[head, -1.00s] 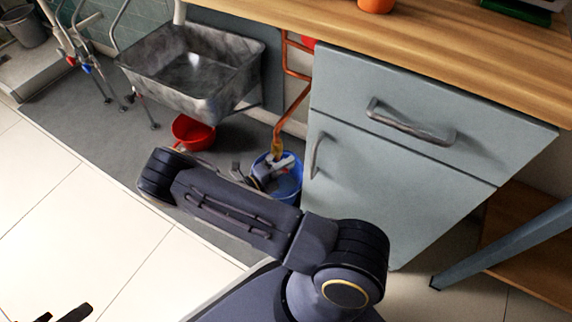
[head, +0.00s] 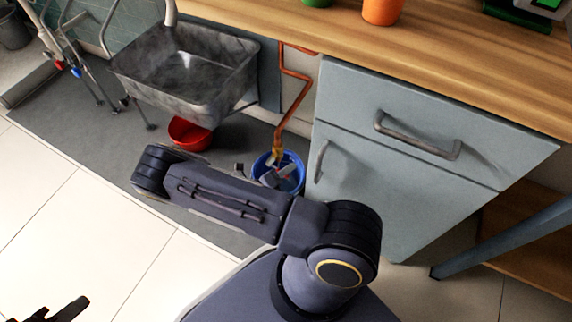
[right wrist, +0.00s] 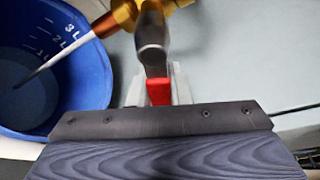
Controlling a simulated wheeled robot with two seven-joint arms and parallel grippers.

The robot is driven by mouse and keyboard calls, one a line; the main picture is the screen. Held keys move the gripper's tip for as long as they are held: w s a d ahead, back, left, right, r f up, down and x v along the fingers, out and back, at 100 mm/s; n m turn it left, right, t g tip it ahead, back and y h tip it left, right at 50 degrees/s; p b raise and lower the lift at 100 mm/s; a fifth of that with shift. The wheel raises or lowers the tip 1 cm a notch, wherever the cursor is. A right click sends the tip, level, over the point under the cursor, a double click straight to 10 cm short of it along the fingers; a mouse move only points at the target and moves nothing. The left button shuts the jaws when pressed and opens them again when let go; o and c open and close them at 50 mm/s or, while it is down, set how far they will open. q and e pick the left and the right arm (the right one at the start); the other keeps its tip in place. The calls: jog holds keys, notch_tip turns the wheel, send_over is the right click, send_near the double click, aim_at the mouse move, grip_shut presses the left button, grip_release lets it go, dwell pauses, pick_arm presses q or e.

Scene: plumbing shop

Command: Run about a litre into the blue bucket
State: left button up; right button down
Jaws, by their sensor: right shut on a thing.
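The blue bucket (head: 293,184) stands on the grey floor strip under the copper pipe, partly hidden by my right arm. In the right wrist view the bucket (right wrist: 97,75) shows 3 L and 2 L marks inside. A thin pale stream (right wrist: 62,56) runs from the brass tap (right wrist: 122,14) into it. A bluish-grey water surface (right wrist: 28,88) lies below the 2 L label; the exact level is unclear. My right gripper (right wrist: 157,88) is shut on the tap's red lever (right wrist: 159,92). My left gripper (head: 60,311) shows at the bottom left, its fingers apart, partly cut off.
A metal sink (head: 186,72) hangs at the left with a red bucket (head: 189,133) beneath it. A grey cabinet (head: 400,170) under the wooden worktop (head: 470,75) stands right of the blue bucket. An orange pot (head: 382,10) is on the worktop. The tiled floor at left is clear.

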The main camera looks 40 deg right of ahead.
jog(key=shift+w+f+m, duration=0.1)
jog(key=shift+f+m, duration=0.1)
jog(key=shift+m, duration=0.1)
jog(key=c, duration=1.3)
grip_release()
jog(key=shift+c, duration=0.2)
jog(key=a+r+p, duration=0.1)
jog(key=a+p, duration=0.1)
jog(key=a, duration=0.5)
jog(key=shift+a+r, duration=0.2)
jog(key=shift+a, duration=0.2)
dwell(4.3)
